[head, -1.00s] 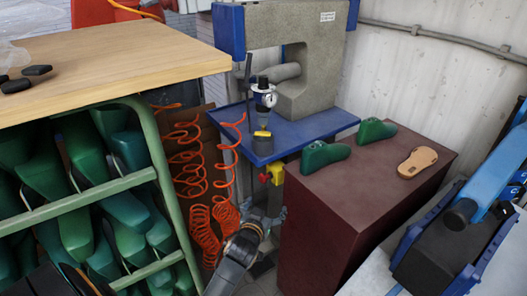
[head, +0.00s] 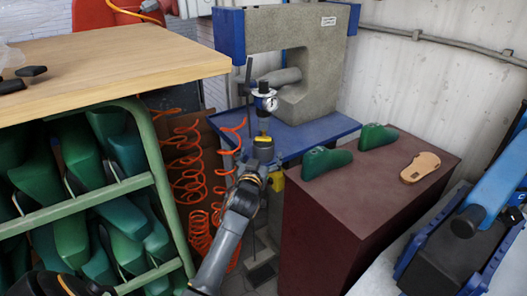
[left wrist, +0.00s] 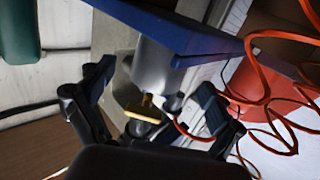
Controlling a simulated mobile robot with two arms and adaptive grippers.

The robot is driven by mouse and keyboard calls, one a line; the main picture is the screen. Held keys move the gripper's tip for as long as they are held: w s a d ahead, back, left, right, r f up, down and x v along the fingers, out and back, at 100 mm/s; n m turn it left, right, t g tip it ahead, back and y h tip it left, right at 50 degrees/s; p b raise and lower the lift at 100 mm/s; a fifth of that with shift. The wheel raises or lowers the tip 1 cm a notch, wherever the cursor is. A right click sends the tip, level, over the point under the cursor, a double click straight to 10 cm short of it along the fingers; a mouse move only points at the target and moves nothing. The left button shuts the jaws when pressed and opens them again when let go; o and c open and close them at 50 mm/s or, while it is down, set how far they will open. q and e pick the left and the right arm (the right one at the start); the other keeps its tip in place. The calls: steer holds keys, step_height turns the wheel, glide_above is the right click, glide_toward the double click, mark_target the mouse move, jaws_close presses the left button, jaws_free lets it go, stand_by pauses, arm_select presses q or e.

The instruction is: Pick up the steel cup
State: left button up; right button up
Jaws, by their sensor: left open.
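A grey metal cylinder, which looks like the steel cup (head: 262,148), is below the pressure gauge at the front edge of the blue press table in the head view. In the left wrist view the grey cylinder (left wrist: 155,68) lies ahead between my spread fingers, with a small yellow part at its near end. My left gripper (head: 258,166) is open just below and in front of it; in the wrist view its fingers (left wrist: 155,98) stand apart on both sides. I cannot tell whether they touch it. My right gripper is not in view.
The blue table (head: 310,135) carries a grey press (head: 312,98). Coiled orange hoses (head: 190,185) hang left of my gripper. A green rack (head: 105,195) of shoe lasts stands left. A maroon cabinet (head: 335,215) with green lasts (head: 325,160) and a tan sole (head: 420,166) stands right.

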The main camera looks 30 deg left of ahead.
mark_target(264, 146)
arm_select(q)
steer(key=x, duration=0.4)
steer(key=shift+w+r, duration=0.3)
steer(key=c, duration=1.4)
